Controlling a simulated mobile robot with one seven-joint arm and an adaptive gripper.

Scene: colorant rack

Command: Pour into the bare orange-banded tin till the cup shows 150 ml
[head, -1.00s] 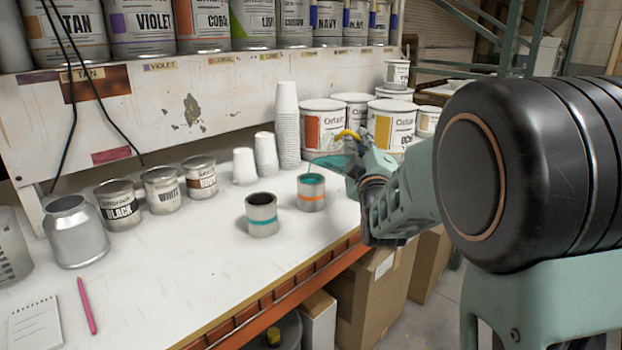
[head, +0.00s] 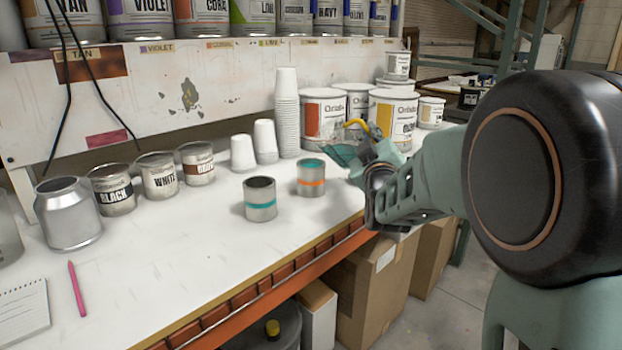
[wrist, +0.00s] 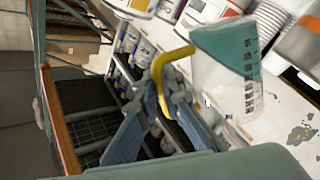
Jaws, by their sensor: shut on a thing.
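The orange-banded tin (head: 311,186) stands upright on the white bench, with teal liquid visible inside its rim. The clear measuring cup (head: 342,154) is tilted in the air just right of and above that tin, its mouth toward it. Teal liquid lies along one side of the cup (wrist: 210,82) in the wrist view. Dark scale marks show, but I cannot read the level. No falling stream shows now. My gripper (head: 362,148) is shut on the cup's yellow handle (wrist: 160,75); its fingertips are partly hidden in the head view.
A teal-banded tin (head: 260,205) with a dark interior stands left of the orange-banded one. Paper cup stacks (head: 287,115) and white paint cans (head: 323,122) stand behind. Black, white and brown cans (head: 157,178) line the left. The bench's front edge (head: 270,285) lies below.

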